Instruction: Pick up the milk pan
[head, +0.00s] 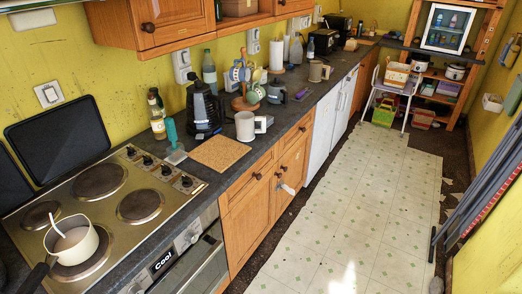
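The milk pan (84,247) is a small cream pan on the near burner of the stovetop (107,213), at the lower left of the head view. It stands upright. Its dark handle (33,278) points toward the lower left corner of the picture. A pale utensil (57,227) leans inside it, and the pan's bottom is hidden. Neither of my grippers shows in the head view.
Several other burners are bare. The pale tiled floor (350,215) is largely clear.

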